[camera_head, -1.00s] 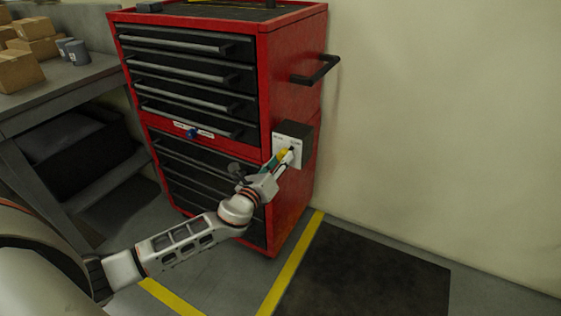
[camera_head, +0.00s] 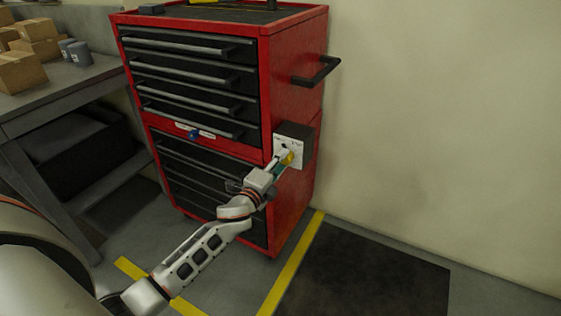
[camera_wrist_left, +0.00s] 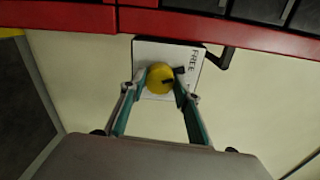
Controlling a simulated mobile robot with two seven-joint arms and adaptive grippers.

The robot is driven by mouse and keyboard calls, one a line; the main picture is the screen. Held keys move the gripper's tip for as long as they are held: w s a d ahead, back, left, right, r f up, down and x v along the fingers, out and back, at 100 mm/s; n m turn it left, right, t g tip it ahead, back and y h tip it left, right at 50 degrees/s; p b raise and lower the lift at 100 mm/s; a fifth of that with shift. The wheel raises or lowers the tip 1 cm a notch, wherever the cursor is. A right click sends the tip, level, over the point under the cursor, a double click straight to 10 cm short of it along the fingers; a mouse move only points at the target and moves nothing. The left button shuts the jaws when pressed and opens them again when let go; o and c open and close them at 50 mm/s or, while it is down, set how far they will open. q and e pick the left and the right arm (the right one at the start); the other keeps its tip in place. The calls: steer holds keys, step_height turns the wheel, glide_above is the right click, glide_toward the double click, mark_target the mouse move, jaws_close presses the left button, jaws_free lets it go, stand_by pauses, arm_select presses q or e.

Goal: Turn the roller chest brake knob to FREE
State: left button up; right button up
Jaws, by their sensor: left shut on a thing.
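The red roller chest (camera_head: 291,95) stands against the wall, with a white brake plate (camera_head: 296,135) on its right side. The yellow brake knob (camera_head: 289,158) sits on this plate. In the left wrist view the round knob (camera_wrist_left: 159,79) carries a dark pointer on its right side, toward the edge where the word FREE is printed on the plate (camera_wrist_left: 192,62). My left gripper (camera_wrist_left: 159,88) has a teal finger on each side of the knob and is shut on it. In the head view, the gripper (camera_head: 282,160) partly hides the knob. My right gripper is not seen.
A black side handle (camera_head: 316,72) sticks out above the plate. A blue knob (camera_head: 193,134) is on the chest front. A grey bench (camera_head: 70,85) with boxes stands at left. The floor right of the chest has a dark mat (camera_head: 365,270) and is clear.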

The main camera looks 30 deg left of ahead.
arm_select(q)
steer(key=shift+n+p, duration=0.8)
steer(key=shift+n, duration=1.7)
steer(key=o, duration=1.1)
